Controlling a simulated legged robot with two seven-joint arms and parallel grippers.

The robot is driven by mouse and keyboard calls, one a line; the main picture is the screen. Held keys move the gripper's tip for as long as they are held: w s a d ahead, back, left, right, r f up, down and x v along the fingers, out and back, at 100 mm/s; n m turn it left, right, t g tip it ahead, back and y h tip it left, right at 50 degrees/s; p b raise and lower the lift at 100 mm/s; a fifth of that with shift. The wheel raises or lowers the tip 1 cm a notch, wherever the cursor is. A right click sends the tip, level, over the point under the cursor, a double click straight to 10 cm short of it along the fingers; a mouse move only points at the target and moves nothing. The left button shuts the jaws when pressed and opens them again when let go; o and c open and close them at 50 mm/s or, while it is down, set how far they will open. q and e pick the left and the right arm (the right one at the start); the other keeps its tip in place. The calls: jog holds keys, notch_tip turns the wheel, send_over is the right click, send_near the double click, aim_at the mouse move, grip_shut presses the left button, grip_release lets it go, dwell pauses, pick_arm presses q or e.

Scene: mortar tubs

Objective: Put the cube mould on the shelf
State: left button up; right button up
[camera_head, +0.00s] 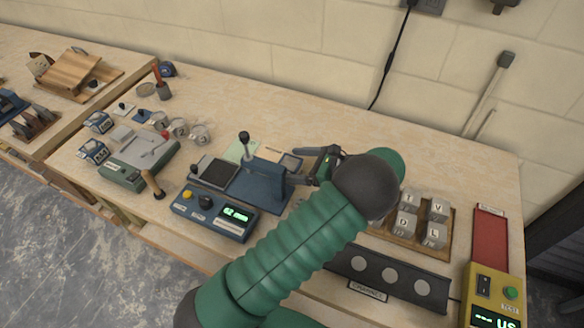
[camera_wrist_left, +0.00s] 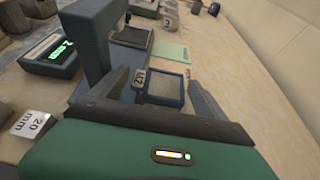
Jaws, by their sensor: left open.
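The big forearm hides part of the bench. No shelf is clearly recognisable. My right gripper is not in view.
A blue press (camera_head: 262,184) stands close left of the gripper, beside a digital readout box (camera_head: 214,214). Lettered grey cubes (camera_head: 437,210) sit on a board at right. A black panel (camera_head: 395,277) and a yellow tester (camera_head: 497,290) are near the front.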

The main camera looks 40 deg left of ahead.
aim_at(286, 165)
pick_arm(q)
jog(key=x, duration=0.6)
jog(key=shift+w+f, duration=0.25)
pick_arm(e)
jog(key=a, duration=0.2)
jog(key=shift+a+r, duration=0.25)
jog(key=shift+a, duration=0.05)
pick_arm(q)
jog(key=shift+s+d+r, duration=0.1)
jog(key=shift+d+r, duration=0.1)
jog(key=shift+d, duration=0.3)
jog(key=shift+d+r, duration=0.2)
jog(key=shift+d, duration=0.35)
jog(key=shift+c, duration=0.8)
jog(key=shift+a+f, duration=0.15)
jog(key=shift+a, duration=0.35)
jog(key=c, duration=0.5)
jog(key=shift+s+a+f, duration=0.1)
jog(key=shift+a+f, duration=0.05)
jog(key=shift+a, duration=0.2)
jog(key=c, duration=0.5)
jog(key=shift+d, duration=0.15)
jog(key=c, duration=0.4)
jog(key=shift+d, duration=0.15)
jog(key=shift+c, duration=0.3)
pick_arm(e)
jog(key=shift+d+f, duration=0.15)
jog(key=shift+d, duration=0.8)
